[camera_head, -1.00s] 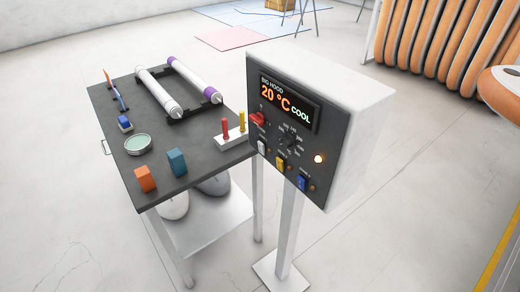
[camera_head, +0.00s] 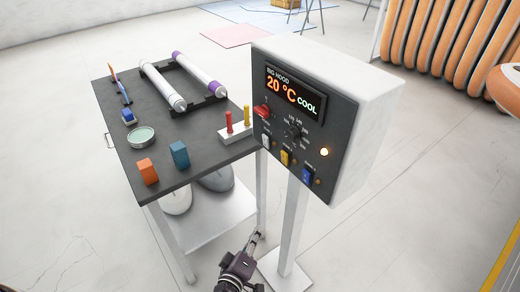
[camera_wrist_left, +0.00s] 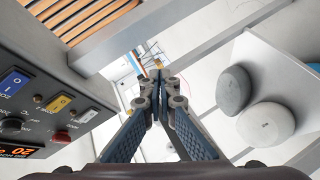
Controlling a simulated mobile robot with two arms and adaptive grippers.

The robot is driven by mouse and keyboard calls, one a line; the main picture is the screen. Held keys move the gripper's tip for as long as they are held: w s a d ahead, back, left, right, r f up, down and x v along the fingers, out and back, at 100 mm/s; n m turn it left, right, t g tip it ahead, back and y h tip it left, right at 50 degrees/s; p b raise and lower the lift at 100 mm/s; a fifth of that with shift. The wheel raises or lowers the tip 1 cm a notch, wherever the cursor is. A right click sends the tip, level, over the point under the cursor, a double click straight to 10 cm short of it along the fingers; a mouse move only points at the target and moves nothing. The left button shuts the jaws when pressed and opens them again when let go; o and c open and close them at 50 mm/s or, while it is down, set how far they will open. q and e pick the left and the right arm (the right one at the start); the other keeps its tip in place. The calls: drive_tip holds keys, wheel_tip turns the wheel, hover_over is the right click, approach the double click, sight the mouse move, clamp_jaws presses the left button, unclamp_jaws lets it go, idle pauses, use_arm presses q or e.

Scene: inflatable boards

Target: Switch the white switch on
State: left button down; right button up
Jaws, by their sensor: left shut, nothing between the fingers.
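The white switch (camera_head: 266,141) is at the lower left of the dark front panel of a white control box (camera_head: 370,100), left of the yellow switch (camera_head: 286,157) and blue switch (camera_head: 308,175). In the left wrist view the white switch (camera_wrist_left: 86,115) is at the panel's edge, at the left. Its rocker position is too small to tell. My left gripper (camera_head: 258,236) is below the panel, apart from it, in front of the post. In the left wrist view its fingertips (camera_wrist_left: 160,76) are together with nothing between them. My right gripper is not in view.
A dark table (camera_head: 185,125) stands left of the box, with rollers, red and yellow pegs (camera_head: 236,120), and orange and blue blocks. The box's post (camera_head: 297,225) stands right of my gripper.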

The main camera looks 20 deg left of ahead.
use_arm(q)
drive_tip(key=w+a+r+n+t+y, duration=0.1)
drive_tip(key=r+n, duration=0.3)
drive_tip(key=r, duration=0.6)
drive_tip(key=w+a+r+n+t+y, duration=0.1)
drive_tip(key=a+r+n+t+y, duration=0.1)
drive_tip(key=r, duration=0.8)
drive_tip(key=a+n, duration=0.1)
drive_tip(key=n, duration=0.1)
drive_tip(key=shift+w+a+n+t+b, duration=0.3)
drive_tip(key=shift+w+a+t+b, duration=0.05)
drive_tip(key=shift+w+t, duration=0.05)
drive_tip(key=shift+w, duration=0.1)
drive_tip(key=p, duration=0.2)
approach(266, 142)
drive_tip(key=w+a, duration=0.3)
drive_tip(key=a, duration=0.1)
drive_tip(key=w, duration=0.1)
drive_tip(key=w+d, duration=0.1)
drive_tip(key=w+d+r, duration=0.1)
drive_tip(key=shift+w+r, duration=0.1)
drive_tip(key=shift+w, duration=0.3)
